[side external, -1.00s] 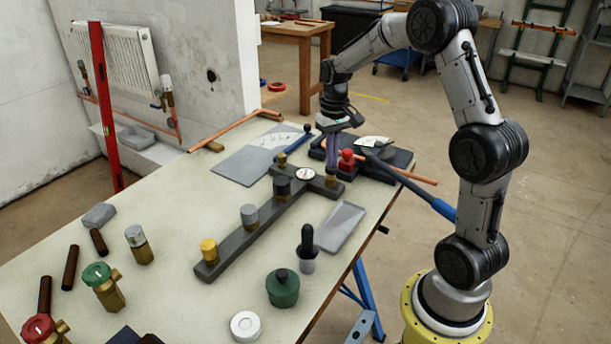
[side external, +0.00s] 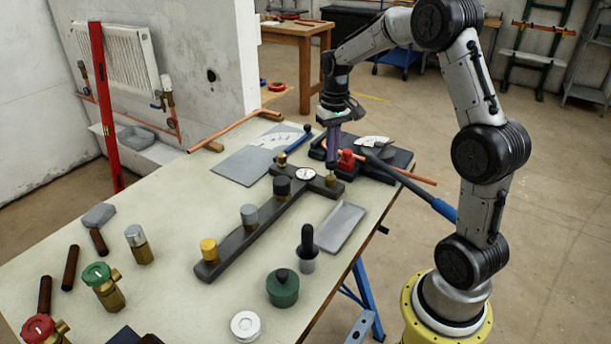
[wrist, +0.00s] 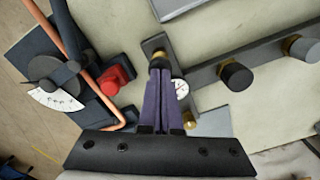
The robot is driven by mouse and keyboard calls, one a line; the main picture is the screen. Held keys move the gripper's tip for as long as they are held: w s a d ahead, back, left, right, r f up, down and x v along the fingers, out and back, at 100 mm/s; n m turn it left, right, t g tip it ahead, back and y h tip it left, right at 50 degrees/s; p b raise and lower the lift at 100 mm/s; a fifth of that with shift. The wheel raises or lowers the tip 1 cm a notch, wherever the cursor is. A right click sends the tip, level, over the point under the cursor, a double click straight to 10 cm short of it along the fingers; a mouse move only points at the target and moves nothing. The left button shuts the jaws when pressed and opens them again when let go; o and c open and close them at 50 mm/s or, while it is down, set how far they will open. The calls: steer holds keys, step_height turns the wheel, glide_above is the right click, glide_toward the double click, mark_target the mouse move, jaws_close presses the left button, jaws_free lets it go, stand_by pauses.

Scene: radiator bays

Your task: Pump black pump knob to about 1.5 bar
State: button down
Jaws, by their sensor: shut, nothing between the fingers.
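My gripper (side external: 332,158) is shut and empty, its purple fingers pointing down over the near-right end of the manifold's crosspiece. In the wrist view the fingertips (wrist: 160,72) are at a brass fitting (wrist: 156,63) with a dark top; I cannot tell whether they touch it. The same brass fitting (side external: 331,179) shows just below the fingers in the side view. A black knob (side external: 281,186) on a brass stem stands on the dark manifold bar (side external: 232,246), also in the wrist view (wrist: 236,75). The round white gauge (side external: 306,174) sits on the crosspiece; its reading is too small to tell.
Grey (side external: 249,214) and yellow (side external: 208,249) knobs stand along the bar. A red part (side external: 346,160), a copper pipe (side external: 408,176) and a bender lie close right of the gripper. A grey tray (side external: 340,227) lies nearer.

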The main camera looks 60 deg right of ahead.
steer(key=shift+f, duration=1.15)
steer(key=shift+r, duration=1.9)
steer(key=s+d+r, duration=0.3)
steer(key=s+r, duration=0.2)
steer(key=s, duration=0.4)
steer(key=shift+w, duration=0.1)
steer(key=w+a+r, duration=0.1)
steer(key=w+a, duration=0.2)
steer(key=w, duration=0.6)
steer(key=shift+s+f, duration=0.1)
steer(key=shift+f, duration=3.05)
